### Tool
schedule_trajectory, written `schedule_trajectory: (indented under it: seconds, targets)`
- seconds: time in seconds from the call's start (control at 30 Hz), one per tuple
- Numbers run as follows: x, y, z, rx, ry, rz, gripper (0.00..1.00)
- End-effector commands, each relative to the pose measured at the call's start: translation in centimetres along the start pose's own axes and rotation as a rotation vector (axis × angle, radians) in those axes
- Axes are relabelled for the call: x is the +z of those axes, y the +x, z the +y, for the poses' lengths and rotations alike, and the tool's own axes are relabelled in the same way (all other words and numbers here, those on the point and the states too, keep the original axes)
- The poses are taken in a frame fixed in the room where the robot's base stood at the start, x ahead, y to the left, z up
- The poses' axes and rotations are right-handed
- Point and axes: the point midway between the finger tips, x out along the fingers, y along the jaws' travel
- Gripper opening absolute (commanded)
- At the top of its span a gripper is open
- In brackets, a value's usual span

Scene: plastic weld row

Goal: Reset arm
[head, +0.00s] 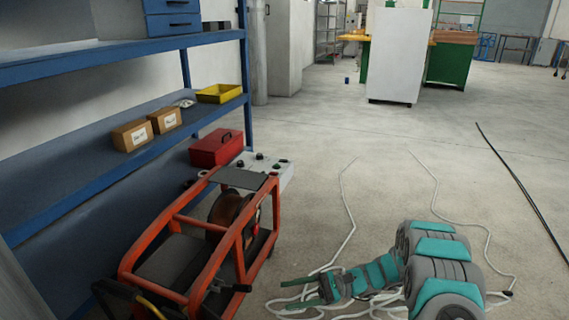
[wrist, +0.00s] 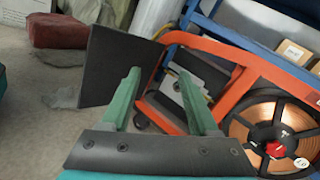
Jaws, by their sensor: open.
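My gripper (head: 288,295) is low at the bottom centre in the head view, just right of the orange-framed cart. Its two green fingers point left towards the cart. In the wrist view my gripper (wrist: 160,76) has its fingers spread apart, with nothing held between them. My grey and teal arm reaches in from the lower right of the head view. The orange cart (head: 262,220) carries a copper wire spool (wrist: 280,130). The cart's frame (wrist: 215,47) shows beyond the fingers in the wrist view. I cannot tell whether the fingers touch anything.
Blue shelving (head: 120,120) stands at the left, with cardboard boxes (head: 131,135) and a yellow bin (head: 219,93). A red box (head: 217,148) stands behind the cart. White cable (head: 349,205) lies on the floor around my arm. A dark panel (wrist: 110,65) shows behind the left finger. Floor beyond is open.

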Motion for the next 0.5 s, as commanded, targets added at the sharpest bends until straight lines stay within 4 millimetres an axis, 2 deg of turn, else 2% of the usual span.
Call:
schedule_trajectory:
  seconds: [0.03,0.5]
  targets:
    - [1.6,0.5,0.1,0.041,-0.010,0.027,0.61]
    - [12.6,2.7,4.8,0.391,-0.093,0.271,0.61]
